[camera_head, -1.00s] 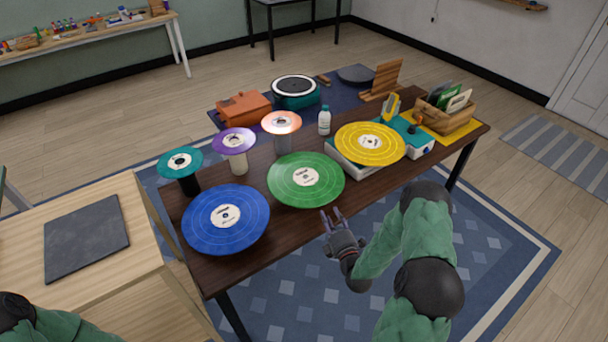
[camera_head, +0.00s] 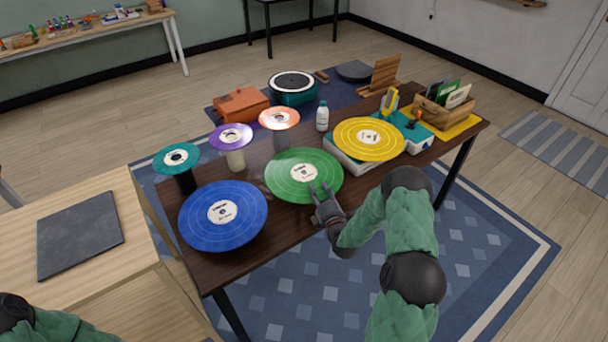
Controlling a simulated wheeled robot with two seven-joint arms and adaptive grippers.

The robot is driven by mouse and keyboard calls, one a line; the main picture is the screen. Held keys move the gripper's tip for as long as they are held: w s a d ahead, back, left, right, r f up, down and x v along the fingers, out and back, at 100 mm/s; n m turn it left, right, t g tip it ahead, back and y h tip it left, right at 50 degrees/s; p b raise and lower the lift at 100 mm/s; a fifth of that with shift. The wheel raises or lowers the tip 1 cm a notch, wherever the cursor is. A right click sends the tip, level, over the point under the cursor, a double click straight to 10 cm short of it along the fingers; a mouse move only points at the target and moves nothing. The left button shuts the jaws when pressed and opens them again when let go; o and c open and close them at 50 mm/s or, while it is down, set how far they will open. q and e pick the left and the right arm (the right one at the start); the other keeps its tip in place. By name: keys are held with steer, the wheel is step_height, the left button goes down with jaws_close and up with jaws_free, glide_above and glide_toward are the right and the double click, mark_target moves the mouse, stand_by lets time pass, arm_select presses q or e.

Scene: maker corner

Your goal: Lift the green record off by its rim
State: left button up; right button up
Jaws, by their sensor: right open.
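The green record (camera_head: 300,168) lies level near the front middle of the dark table, with a pale label at its centre. What supports it is hidden beneath it. My right gripper (camera_head: 320,192) is open at the record's near right rim. Its fingertips overlap the rim in the picture; I cannot tell whether they touch it. My left arm shows only as a sleeve and dark joint at the lower left corner; its gripper is out of view.
A blue record (camera_head: 223,216) sits close on the left and a yellow record (camera_head: 369,138) on a turntable at the right. Small teal (camera_head: 177,158), purple (camera_head: 231,136) and orange (camera_head: 279,117) records stand on posts behind. A white bottle (camera_head: 322,117) stands behind the green record.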

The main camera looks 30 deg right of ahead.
jaws_close()
